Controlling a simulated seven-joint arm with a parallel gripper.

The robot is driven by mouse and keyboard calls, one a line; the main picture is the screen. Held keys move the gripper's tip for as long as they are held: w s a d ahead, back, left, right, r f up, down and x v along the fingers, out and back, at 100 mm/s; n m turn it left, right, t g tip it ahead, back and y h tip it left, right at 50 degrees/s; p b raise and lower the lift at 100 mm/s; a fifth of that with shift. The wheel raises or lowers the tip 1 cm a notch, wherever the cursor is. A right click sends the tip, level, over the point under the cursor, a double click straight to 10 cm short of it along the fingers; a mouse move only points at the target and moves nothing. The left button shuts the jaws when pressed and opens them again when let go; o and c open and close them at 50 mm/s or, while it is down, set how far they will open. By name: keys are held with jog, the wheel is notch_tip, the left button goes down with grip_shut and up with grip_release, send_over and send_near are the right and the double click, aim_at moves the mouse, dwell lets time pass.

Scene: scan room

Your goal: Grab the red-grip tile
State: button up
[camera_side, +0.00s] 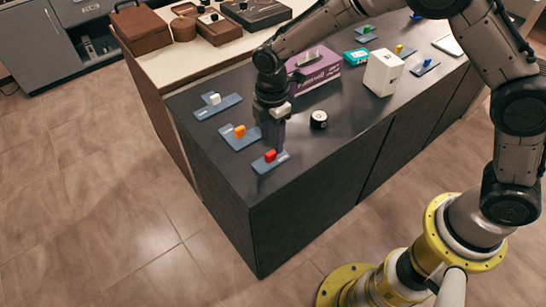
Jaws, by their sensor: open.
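The red-grip tile (281,159) is a flat blue-grey tile with a small red block, its red grip (270,156), on top. It lies near the front left corner of the dark counter (300,170). Whether a finger touches the grip cannot be told from this view.
An orange-grip tile (228,131) and a white-grip tile (203,113) lie to the left. A small black round object (319,120), a purple box (318,68) and a white box (383,73) stand to the right. More tiles lie farther back. The counter's front edge is close.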

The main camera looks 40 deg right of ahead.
aim_at(273, 151)
jog(key=f, duration=0.5)
jog(key=shift+d, duration=0.2)
jog(key=shift+r, duration=0.1)
grip_shut()
